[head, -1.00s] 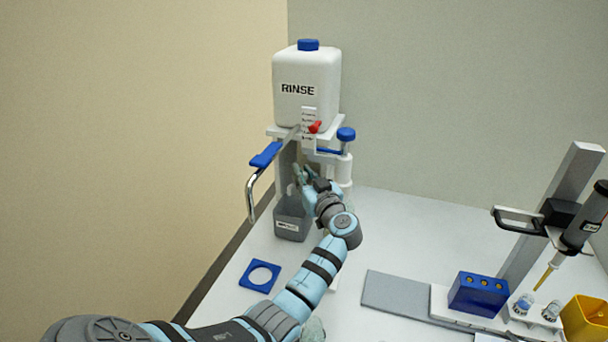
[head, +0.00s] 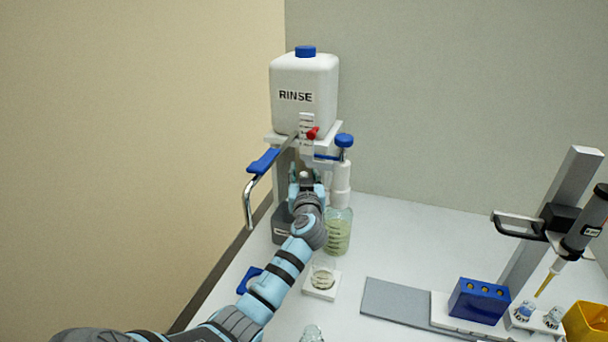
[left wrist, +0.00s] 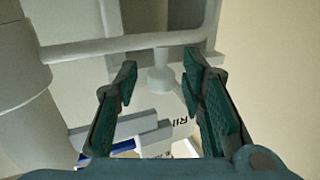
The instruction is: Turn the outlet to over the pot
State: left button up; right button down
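The outlet (head: 249,203) is a bent chrome tube with a blue lever (head: 263,161), below and left of the white RINSE bottle (head: 303,92). Its mouth points down, out to the left of the stand. A small clear glass pot (head: 322,275) sits on a white square base on the bench, well to the right of the outlet. My left gripper (head: 306,178) is below the bottle, right of the lever and apart from it. In the left wrist view its fingers (left wrist: 160,76) are spread with nothing held. My right gripper is not in view.
A grey labelled bin (head: 281,228) stands behind my left forearm. A blue rack (head: 481,299) and a pipette stand (head: 545,215) are at right.

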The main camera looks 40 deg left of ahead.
pick_arm(q)
jog(key=shift+s+d, duration=0.1)
jog(key=shift+s, duration=0.05)
jog(key=v, duration=1.1)
jog(key=shift+s+d, duration=0.25)
jog(key=shift+s, duration=0.05)
